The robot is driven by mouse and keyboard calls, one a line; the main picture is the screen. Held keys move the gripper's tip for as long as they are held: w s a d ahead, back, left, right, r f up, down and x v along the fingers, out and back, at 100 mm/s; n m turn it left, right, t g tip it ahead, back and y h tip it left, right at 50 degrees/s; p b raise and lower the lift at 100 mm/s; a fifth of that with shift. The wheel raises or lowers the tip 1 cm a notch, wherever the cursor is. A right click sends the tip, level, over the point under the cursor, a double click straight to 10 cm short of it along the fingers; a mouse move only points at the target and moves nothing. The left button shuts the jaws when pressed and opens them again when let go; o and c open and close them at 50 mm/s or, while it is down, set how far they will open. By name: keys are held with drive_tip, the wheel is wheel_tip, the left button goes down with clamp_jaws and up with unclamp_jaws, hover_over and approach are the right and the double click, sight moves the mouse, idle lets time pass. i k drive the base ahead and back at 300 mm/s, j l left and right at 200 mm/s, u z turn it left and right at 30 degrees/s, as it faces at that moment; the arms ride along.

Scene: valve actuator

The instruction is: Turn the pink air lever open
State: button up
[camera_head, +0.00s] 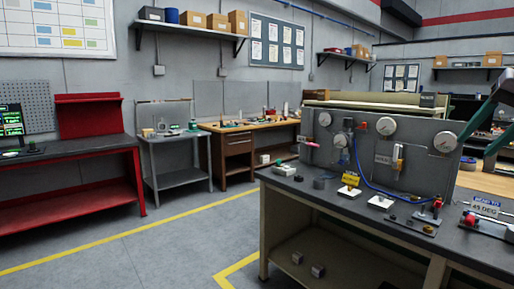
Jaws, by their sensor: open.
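The pink air lever (312,145) is a small pink handle on the left part of the grey upright panel (343,178), below a round gauge. It looks roughly level, pointing left. Its exact angle is too small to tell. The rest of my gripper is cut off by the frame edge.
The panel stands on a dark-topped bench (310,194). A fitting with a red part (436,206) and a blue sign (486,204) are at right. Floor left of the bench is clear.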

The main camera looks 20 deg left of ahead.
sight(306, 142)
drive_tip(key=u, duration=0.4)
drive_tip(key=i+j+u, duration=0.1)
drive_tip(key=i, duration=0.35)
drive_tip(key=i+j, duration=0.25)
drive_tip(key=i, duration=0.25)
drive_tip(key=i+j+u, duration=0.15)
drive_tip(key=i, duration=0.3)
